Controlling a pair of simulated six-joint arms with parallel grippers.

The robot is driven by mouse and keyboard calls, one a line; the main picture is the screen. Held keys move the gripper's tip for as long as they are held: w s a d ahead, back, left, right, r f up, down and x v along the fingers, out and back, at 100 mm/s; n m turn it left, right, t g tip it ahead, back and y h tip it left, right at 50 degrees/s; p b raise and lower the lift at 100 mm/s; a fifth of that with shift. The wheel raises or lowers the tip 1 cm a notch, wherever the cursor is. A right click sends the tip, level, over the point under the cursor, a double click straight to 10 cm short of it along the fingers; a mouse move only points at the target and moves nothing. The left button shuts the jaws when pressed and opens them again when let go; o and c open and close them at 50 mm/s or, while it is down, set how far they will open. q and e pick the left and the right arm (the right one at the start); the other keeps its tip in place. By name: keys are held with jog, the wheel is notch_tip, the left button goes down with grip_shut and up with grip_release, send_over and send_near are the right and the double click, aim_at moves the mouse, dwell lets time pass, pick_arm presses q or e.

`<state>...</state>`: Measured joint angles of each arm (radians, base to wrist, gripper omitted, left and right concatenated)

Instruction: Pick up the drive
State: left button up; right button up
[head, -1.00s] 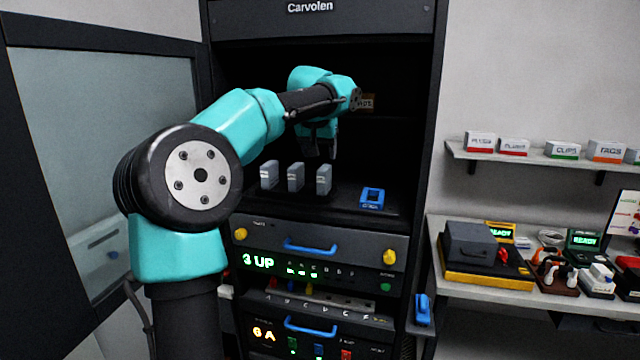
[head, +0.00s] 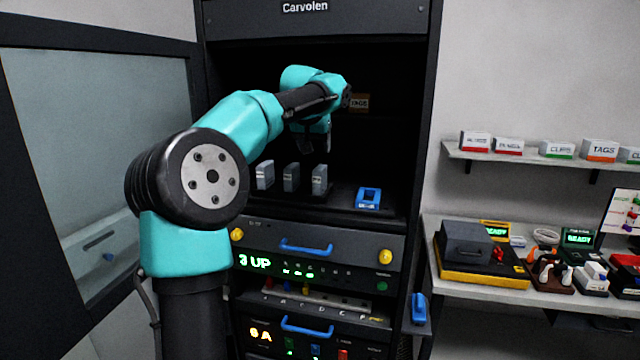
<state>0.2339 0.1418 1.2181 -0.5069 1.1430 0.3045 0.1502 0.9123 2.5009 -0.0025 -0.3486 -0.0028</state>
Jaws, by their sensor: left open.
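Three grey drives stand upright in a row on the dark shelf inside the rack: a left drive (head: 265,175), a middle drive (head: 291,178) and a right drive (head: 319,180). I cannot tell which one is the task's drive. My left gripper (head: 314,143) points down inside the rack, above and behind the row. It is open, with nothing seen between its fingers, and it looks apart from the drives. Its fingers are dark against the dark rack, so their exact distance is hard to judge. My right gripper is not in view.
A blue holder (head: 368,198) sits on the shelf right of the drives. Below are a unit reading "3 UP" (head: 256,262) and another with a blue handle (head: 307,324). The rack door (head: 110,170) stands open at left. A bench with a grey box (head: 467,243) is at right.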

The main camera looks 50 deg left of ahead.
aim_at(319, 168)
pick_arm(q)
jog(key=x, duration=0.7)
jog(key=shift+x, duration=2.6)
jog(key=shift+a, duration=0.15)
jog(key=shift+r, duration=0.1)
jog(key=c, duration=1.1)
jog(key=shift+c, duration=0.2)
